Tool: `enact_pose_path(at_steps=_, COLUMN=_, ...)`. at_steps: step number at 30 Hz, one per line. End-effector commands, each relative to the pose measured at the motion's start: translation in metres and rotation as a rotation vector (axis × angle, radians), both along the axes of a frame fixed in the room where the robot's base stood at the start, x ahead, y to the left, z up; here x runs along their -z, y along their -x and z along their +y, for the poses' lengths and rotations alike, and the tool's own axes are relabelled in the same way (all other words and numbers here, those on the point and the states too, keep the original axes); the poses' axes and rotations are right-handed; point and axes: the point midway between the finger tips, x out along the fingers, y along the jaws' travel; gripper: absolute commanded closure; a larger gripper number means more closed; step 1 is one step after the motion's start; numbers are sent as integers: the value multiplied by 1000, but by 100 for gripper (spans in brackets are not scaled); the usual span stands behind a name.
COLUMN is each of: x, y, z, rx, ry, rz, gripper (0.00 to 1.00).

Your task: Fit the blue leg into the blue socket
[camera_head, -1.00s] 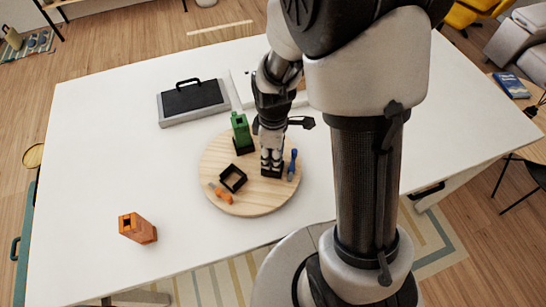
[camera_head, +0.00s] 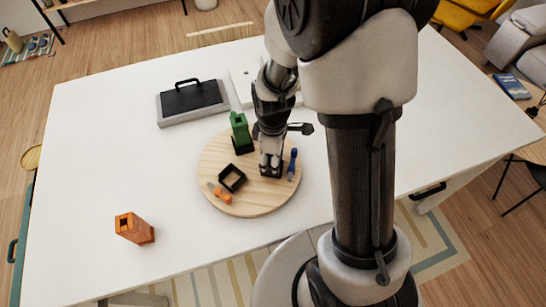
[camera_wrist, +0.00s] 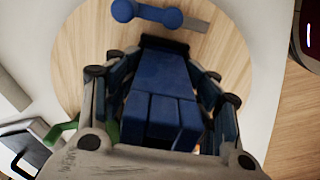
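The blue leg (camera_wrist: 165,100) is a boxy blue block between my gripper's fingers in the wrist view. Its far end meets a dark socket (camera_wrist: 180,46), of which only part of the rim shows. I cannot tell how deep the leg sits. In the head view my gripper (camera_head: 270,170) points down over the right part of a round wooden board and hides the leg and most of the socket. The fingers flank the leg on both sides; whether they press on it is unclear.
The round board (camera_head: 220,155) also carries a green block (camera_head: 240,128) in a dark base, an empty black square frame (camera_head: 232,178), an orange tool (camera_head: 219,194) and a blue-handled tool (camera_head: 292,165). An orange block (camera_head: 134,228) and a grey case (camera_head: 192,101) stand on the white table.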

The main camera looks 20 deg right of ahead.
Motion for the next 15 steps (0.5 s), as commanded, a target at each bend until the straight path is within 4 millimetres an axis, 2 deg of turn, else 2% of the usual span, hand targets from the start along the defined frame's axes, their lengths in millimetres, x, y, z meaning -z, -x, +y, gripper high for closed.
enact_pose_path(at_steps=1, x=8, y=7, z=0, rx=0, ry=0, rz=21, gripper=52)
enact_pose_path(at_steps=5, x=8, y=8, z=0, rx=0, ry=0, rz=23, gripper=44)
enact_pose_path(at_steps=15, x=6, y=7, z=0, rx=0, ry=0, rz=23, gripper=44)
